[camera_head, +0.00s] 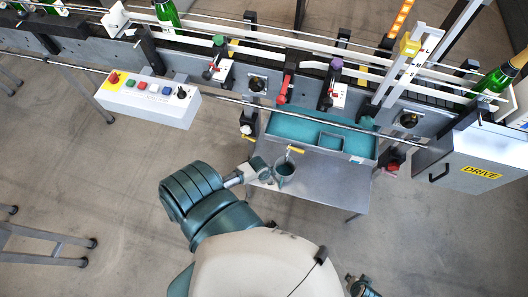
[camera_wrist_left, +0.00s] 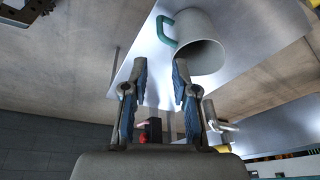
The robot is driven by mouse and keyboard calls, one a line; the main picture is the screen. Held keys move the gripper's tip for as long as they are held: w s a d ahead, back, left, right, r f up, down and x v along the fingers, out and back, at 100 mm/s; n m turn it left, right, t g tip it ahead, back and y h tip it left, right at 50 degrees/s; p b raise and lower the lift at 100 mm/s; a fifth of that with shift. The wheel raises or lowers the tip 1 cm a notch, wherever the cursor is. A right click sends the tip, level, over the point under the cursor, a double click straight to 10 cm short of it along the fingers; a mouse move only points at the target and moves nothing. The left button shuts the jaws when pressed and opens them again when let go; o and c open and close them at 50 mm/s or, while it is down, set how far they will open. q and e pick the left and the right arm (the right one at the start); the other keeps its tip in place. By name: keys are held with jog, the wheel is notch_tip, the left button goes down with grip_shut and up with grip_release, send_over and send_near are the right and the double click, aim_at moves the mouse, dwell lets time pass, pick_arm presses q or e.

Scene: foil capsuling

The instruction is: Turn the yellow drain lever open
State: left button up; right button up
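The yellow drain lever (camera_head: 295,149) sits on a small tap under the front of the teal trough. In the left wrist view a metal tap with a yellow part (camera_wrist_left: 222,148) shows beside the right finger; I cannot tell how far the lever is turned. My left gripper (camera_head: 262,169) is to the left of and below the lever, apart from it. In the wrist view the left gripper (camera_wrist_left: 160,75) has its fingers spread with nothing between them. A cup (camera_head: 286,171) stands below the lever; its teal handle (camera_wrist_left: 167,32) shows in the wrist view. A dark part of my right arm shows at bottom right; its fingers are unclear.
The teal trough (camera_head: 270,124) hangs over a steel shelf (camera_head: 335,185) along the conveyor. A white control box (camera_head: 148,100) is at left, a grey DRIVE box (camera_head: 470,165) at right. A red-handled lever (camera_head: 287,88) is above the trough. Open floor lies in front.

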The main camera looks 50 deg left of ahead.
pick_arm(q)
jog(key=s+d+f+n+b, duration=0.2)
jog(key=s+d+f, duration=0.4)
jog(key=s+f, duration=0.4)
jog(key=shift+d+f+n+g+y+b, duration=0.2)
jog(key=shift+f+n+g+y+b, duration=0.1)
jog(key=shift+f+n+g+b, duration=0.25)
jog(key=shift+r, duration=0.1)
